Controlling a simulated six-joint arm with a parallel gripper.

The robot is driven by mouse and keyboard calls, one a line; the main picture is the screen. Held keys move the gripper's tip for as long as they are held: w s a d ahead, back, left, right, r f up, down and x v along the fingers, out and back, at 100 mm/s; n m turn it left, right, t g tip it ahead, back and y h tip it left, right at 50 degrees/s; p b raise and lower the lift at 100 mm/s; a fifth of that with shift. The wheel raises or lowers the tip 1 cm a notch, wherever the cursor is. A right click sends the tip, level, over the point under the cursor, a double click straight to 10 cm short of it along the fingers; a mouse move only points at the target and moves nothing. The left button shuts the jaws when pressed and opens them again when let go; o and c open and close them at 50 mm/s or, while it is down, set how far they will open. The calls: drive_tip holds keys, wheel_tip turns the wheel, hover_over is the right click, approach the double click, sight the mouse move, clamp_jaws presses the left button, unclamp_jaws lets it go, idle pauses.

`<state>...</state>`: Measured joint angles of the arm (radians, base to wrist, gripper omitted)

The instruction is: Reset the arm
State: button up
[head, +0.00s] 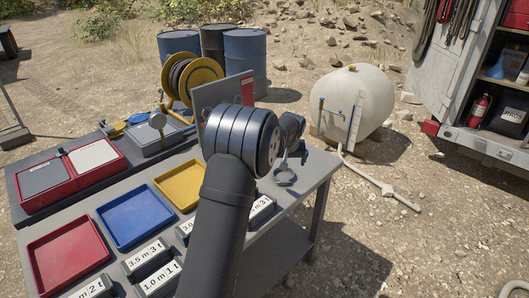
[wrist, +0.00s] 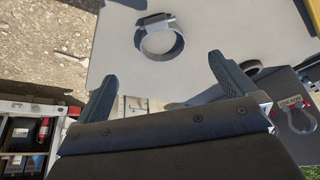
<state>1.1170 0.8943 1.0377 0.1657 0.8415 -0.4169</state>
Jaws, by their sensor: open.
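My gripper (wrist: 163,85) is open and empty in the wrist view, its two dark fingers spread wide. It hangs over the grey table (wrist: 105,40). A metal ring clamp (wrist: 160,40) lies on the tabletop, beyond the fingertips and between them in the picture. The clamp also shows in the head view (head: 284,178), near the table's right side. A smaller dark ring (wrist: 245,67) shows beside the right finger. In the head view my arm hides part of the table, and the gripper's fingers are hard to make out.
Red (head: 67,253), blue (head: 136,217) and yellow (head: 180,185) trays lie on the table, with several labelled blocks (head: 147,258) in front. A hose reel (head: 190,78) and barrels (head: 245,58) stand behind. A white tank (head: 365,100) stands right on open ground.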

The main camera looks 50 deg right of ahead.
sight(284, 177)
drive_tip(key=x, duration=1.2)
drive_tip(key=shift+f, duration=0.25)
wheel_tip(284, 177, up, 2)
drive_tip(key=shift+r, duration=0.55)
